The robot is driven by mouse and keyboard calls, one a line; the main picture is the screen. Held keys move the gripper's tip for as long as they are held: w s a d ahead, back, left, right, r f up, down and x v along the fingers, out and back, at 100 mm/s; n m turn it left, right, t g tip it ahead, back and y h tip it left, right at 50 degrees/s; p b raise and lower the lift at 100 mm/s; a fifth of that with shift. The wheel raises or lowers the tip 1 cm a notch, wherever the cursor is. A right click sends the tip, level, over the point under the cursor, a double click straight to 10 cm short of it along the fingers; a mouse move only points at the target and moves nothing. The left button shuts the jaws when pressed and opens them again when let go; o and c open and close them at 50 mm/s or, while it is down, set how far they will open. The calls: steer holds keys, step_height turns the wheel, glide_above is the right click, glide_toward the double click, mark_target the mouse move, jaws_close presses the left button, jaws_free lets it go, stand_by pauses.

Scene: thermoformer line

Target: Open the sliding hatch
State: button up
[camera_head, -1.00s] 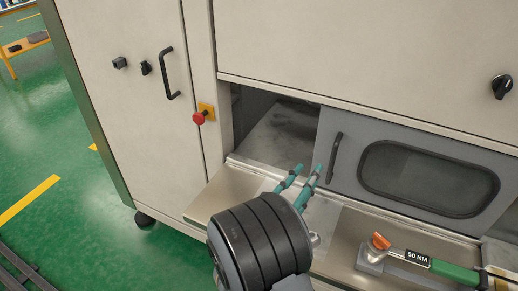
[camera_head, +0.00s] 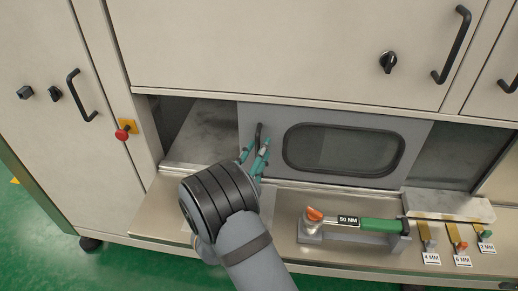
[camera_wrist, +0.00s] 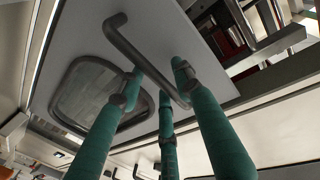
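The sliding hatch (camera_head: 415,135) is a grey panel with a rounded dark window and a black vertical bar handle (camera_head: 258,134) near its left edge. It stands mid-opening, with dark gaps on both sides of it. My gripper (camera_head: 256,152) has teal fingers and is at the lower part of the handle. In the wrist view the fingertips (camera_wrist: 160,75) are spread on either side of the handle bar (camera_wrist: 130,50), with visible gaps between them. The fingers look open around the bar; whether any finger touches it is unclear.
Below the hatch runs a metal ledge (camera_head: 285,205). On it lies a green-handled torque wrench marked 50 NM (camera_head: 380,224) in a grey holder, with several labelled hex keys (camera_head: 460,242) to its right. A red emergency button (camera_head: 122,134) is on the left post.

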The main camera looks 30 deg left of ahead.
steer(key=c, duration=0.4)
jaws_close()
stand_by(0.5)
